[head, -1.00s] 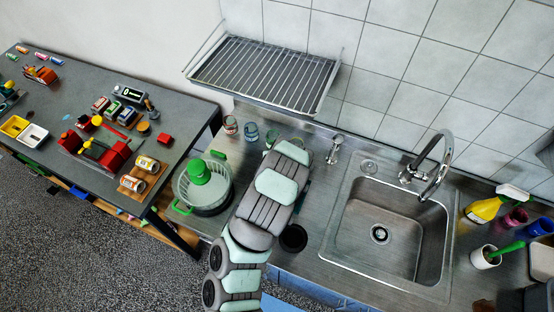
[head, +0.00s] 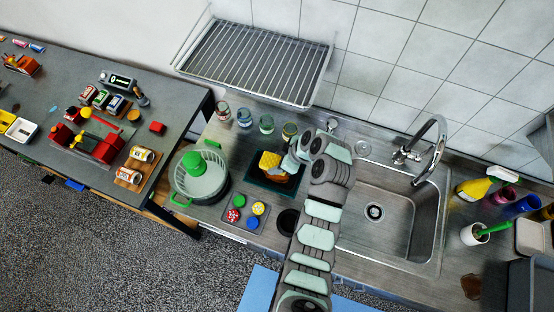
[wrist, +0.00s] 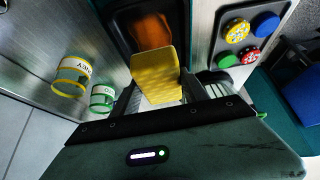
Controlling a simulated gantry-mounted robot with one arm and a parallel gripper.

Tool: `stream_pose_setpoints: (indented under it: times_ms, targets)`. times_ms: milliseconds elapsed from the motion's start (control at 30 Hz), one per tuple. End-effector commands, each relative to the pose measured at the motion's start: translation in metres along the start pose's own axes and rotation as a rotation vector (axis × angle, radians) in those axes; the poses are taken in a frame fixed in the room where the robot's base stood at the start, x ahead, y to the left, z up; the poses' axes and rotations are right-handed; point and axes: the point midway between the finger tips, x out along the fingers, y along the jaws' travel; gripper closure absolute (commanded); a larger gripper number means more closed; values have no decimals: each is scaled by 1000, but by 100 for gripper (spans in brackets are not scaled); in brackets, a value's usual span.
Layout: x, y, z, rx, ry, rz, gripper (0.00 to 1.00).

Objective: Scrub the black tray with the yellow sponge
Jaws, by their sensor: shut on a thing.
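The yellow sponge (head: 269,160) is held in my gripper (head: 286,164) over the black tray (head: 258,184), left of the sink. In the wrist view, the sponge (wrist: 155,76) sits between the fingers of my gripper (wrist: 160,92), which is shut on it. The tray (wrist: 122,14) lies beyond the sponge there, with a brown stain (wrist: 152,30) on its surface. The sponge hides part of the tray. I cannot tell whether the sponge touches the tray.
Several jars (head: 244,117) stand along the wall behind the tray. A green-and-white basket (head: 200,178) stands left of it. Red, green, blue and yellow lids (head: 245,213) lie in front.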

Motion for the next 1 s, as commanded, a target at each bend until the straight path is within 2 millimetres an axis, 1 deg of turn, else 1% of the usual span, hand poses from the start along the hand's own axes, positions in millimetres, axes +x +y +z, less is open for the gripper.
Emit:
stream_pose_setpoints:
  times_ms: [267,633,800,1000]
  targets:
    - [14,-1,7,1,-1,-2,80]
    - [41,0,23,0,-1,1,80]
    - [46,0,26,0,-1,1,80]
    - [46,0,26,1,-1,1,80]
